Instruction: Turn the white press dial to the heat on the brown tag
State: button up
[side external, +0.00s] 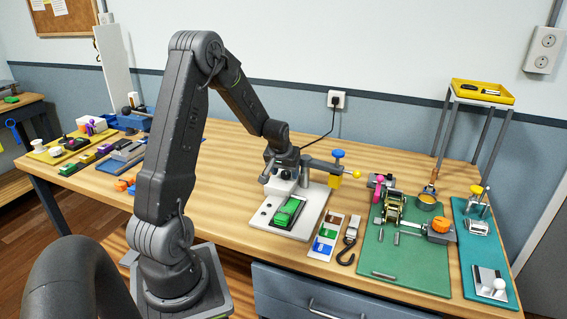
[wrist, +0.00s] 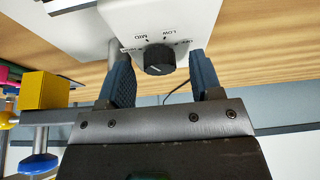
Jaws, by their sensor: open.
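The white press (side external: 283,185) stands at the back of a white base plate (side external: 262,215); its head also fills the top of the wrist view (wrist: 130,22). A black dial (wrist: 158,60) is on the head, with MID and LOW readable and other marks partly hidden. A light line shows on the dial, but I cannot tell which mark it meets. My gripper (wrist: 160,57) is open, its blue fingers either side of the dial with gaps showing. A card with brown, green and blue patches (side external: 325,237) lies right of the press; its writing is too small to read.
A green block (side external: 288,212) lies on the press plate. A lever with a yellow knob (side external: 356,174) and a blue-topped yellow clamp (side external: 337,168) are close to the right of the press. A green mat (side external: 385,261) holds a ratchet strap.

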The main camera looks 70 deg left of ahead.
jog(key=v, duration=1.3)
jog(key=shift+r, duration=0.2)
jog(key=shift+s+d, duration=0.1)
jog(key=shift+d, duration=0.05)
jog(key=w+a+f+m, duration=0.1)
jog(key=f, duration=0.3)
jog(key=w+a+f+m, duration=0.1)
jog(key=f, duration=0.3)
jog(key=w+a+f+m+t, duration=0.1)
jog(key=a+f, duration=0.1)
jog(key=f, duration=0.3)
jog(key=shift+w+h, duration=0.35)
jog(key=shift+h, duration=0.05)
jog(key=shift+r, duration=0.1)
